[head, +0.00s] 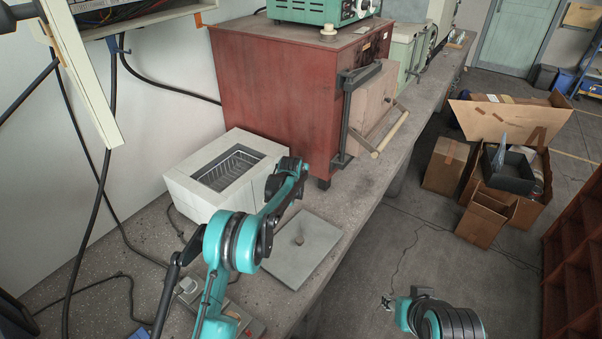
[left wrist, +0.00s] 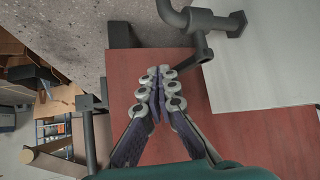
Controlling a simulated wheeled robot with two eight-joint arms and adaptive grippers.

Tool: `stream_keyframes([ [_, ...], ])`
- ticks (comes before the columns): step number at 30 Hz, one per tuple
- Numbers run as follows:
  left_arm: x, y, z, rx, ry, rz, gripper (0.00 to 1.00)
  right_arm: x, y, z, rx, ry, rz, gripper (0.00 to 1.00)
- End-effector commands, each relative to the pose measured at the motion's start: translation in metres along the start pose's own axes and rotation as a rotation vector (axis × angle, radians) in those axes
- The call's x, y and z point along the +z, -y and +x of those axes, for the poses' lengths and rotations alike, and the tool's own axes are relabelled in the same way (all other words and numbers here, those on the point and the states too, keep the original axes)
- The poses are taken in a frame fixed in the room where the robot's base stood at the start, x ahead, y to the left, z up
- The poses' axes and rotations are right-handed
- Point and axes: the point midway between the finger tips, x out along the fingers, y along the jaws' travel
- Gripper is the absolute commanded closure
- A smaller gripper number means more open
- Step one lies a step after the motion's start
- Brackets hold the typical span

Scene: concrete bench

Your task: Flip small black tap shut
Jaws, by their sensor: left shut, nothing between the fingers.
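A pale box with a wire basket (head: 205,195) stands on the concrete bench left of the cabinet. A flat grey plate (head: 310,255) lies on the bench front. Black cables (head: 105,180) hang on the left. Cardboard boxes (head: 445,165) stand on the floor right.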

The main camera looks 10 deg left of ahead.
Motion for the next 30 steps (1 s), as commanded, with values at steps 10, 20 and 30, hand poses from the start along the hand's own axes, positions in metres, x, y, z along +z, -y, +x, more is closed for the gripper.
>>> stream_keyframes([
  [10,0.001,0.005,-0.001,-0.001,0.000,-0.001,1.00,0.001,0.000,0.001,0.000,0.000,0.000,0.60],
  [20,0.004,0.016,-0.004,0.000,0.000,0.001,1.00,0.001,0.000,0.002,0.000,0.000,0.000,0.60],
  [30,0.004,0.014,-0.004,0.000,0.000,0.001,1.00,0.002,0.000,0.002,0.000,0.000,0.000,0.60],
])
